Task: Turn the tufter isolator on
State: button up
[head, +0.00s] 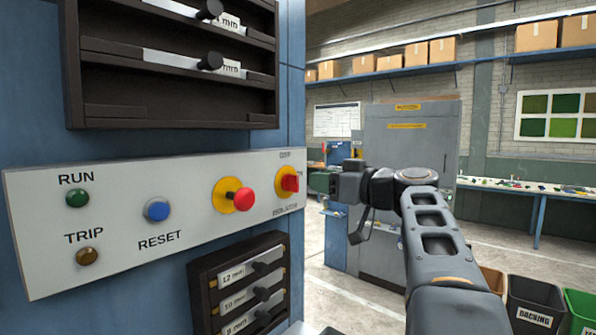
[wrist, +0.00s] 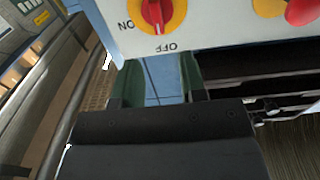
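The tufter isolator (head: 289,183) is a red rotary handle on a yellow disc at the right end of the pale control panel. In the wrist view the isolator (wrist: 157,12) is at the top edge, partly cut off and upside down. Its handle stands vertical in the picture, in line with the OFF label; the ON label is to the left. My gripper (wrist: 159,75) is open and empty, its two fingers apart below the isolator in the wrist view, not touching it. In the head view my arm's end is right of the panel; the fingertips are not clear there.
A red mushroom button (head: 243,199) on yellow sits beside the isolator. The panel (head: 120,262) also carries a blue RESET button (head: 157,211) and RUN and TRIP lamps. A dark rack (head: 205,290) is below. A grey cabinet (head: 385,140) and bins (head: 533,300) stand behind.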

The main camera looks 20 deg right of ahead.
aim_at(298, 177)
jog(key=p+x, duration=0.2)
jog(key=x, duration=0.5)
jog(key=shift+w+a, duration=0.2)
jog(key=shift+w, duration=0.15)
grip_shut()
